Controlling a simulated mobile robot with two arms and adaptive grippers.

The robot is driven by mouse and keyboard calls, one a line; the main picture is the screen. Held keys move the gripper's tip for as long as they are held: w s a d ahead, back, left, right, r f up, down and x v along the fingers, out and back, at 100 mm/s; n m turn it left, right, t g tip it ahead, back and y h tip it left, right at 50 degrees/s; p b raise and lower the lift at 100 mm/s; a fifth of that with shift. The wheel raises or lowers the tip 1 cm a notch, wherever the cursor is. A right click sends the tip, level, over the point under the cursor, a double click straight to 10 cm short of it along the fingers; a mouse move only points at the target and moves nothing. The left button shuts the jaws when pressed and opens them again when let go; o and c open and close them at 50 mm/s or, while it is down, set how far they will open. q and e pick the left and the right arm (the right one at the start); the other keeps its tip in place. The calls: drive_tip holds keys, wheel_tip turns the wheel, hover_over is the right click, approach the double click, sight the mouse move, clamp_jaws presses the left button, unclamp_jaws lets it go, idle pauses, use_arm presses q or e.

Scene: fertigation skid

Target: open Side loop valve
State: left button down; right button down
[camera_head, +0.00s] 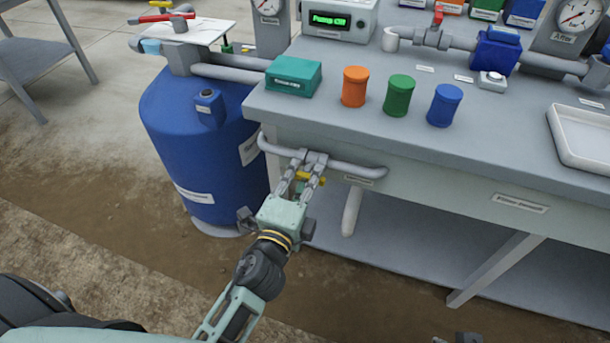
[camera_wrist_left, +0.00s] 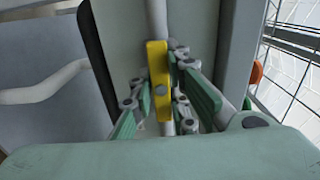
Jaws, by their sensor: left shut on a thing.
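The side loop is a grey pipe (camera_head: 355,169) bent along the bench's front edge. Its valve has a yellow handle (camera_head: 319,181), partly hidden by my fingers in the head view. My left gripper (camera_head: 309,172) is at this valve, shut on the yellow handle. In the left wrist view the yellow handle (camera_wrist_left: 158,82) lies between the green-padded fingers (camera_wrist_left: 160,105), roughly in line with the pipe. A dark part at the bottom edge of the head view may be my right gripper (camera_head: 458,338); its fingers cannot be made out.
A blue tank (camera_head: 190,150) stands close left of the loop. The bench top (camera_head: 500,130) above carries a teal box (camera_head: 293,77), orange, green and blue containers, and a white tray (camera_head: 585,138). A pale pipe stub (camera_head: 351,212) hangs below the loop. Floor in front is open.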

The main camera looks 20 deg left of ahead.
use_arm(q)
drive_tip(key=c, duration=1.7)
unclamp_jaws()
drive_tip(key=shift+r, duration=0.1)
drive_tip(key=shift+s, duration=0.15)
drive_tip(key=s, duration=0.7)
drive_tip(key=shift+s+a, duration=0.1)
drive_tip(key=shift+s, duration=0.05)
